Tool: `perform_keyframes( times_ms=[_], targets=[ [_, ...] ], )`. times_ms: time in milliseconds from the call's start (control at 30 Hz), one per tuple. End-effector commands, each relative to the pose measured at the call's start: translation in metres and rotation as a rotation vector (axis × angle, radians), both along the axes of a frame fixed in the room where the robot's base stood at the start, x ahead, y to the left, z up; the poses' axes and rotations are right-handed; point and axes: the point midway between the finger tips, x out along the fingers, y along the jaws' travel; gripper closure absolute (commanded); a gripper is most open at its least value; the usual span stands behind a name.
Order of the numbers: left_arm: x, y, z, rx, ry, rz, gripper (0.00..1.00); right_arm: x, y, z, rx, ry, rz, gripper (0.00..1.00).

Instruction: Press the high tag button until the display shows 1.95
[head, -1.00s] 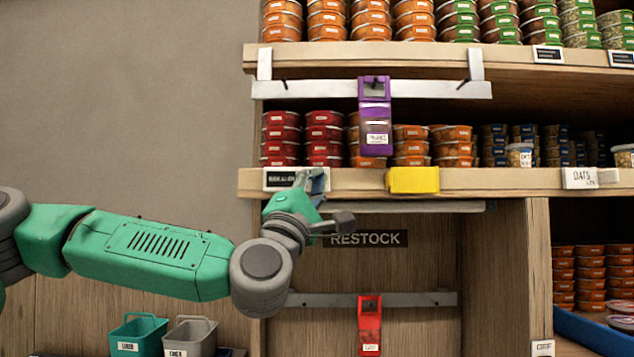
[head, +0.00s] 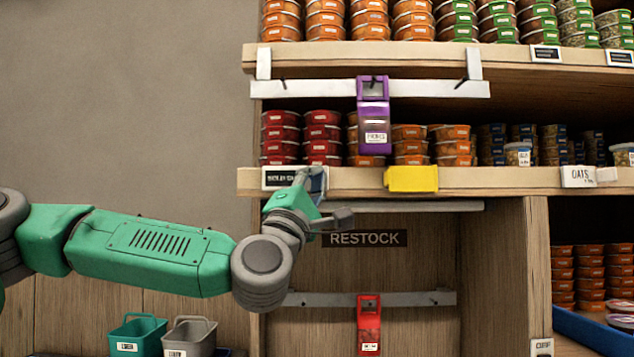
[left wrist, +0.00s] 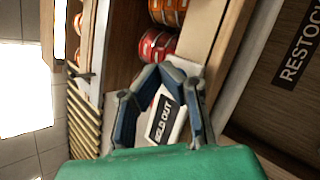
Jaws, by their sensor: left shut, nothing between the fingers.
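A dark tag with pale lettering (head: 282,179) sits on the front edge of the middle shelf, at its left end. Its lettering is too small to read in the head view. In the left wrist view, a tag with a black panel (left wrist: 162,121) reads "SOLD OUT" and shows between the finger links. My left gripper (head: 316,176) is at the tag's right end, in front of the shelf edge. Its blue-grey fingers (left wrist: 162,72) are shut with nothing between them. Contact with the tag or a button cannot be told. My right gripper is not in view.
A yellow block (head: 411,179) sits on the shelf edge to the right. A purple dispenser (head: 373,125) hangs from a rail above; a red one (head: 369,325) hangs below. A RESTOCK sign (head: 364,238) is right of my wrist. Stacked tins (head: 281,138) stand behind the tag.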

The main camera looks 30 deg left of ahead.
Motion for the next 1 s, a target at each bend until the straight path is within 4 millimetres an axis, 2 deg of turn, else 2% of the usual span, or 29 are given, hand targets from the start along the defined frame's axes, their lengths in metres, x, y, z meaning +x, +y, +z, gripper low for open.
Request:
perform_keyframes(
  times_ms=[1000],
  targets=[
    [0.0077,0.0054,-0.0001,-0.001,0.0,0.0,1.0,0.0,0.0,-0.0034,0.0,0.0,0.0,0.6]
  ],
)
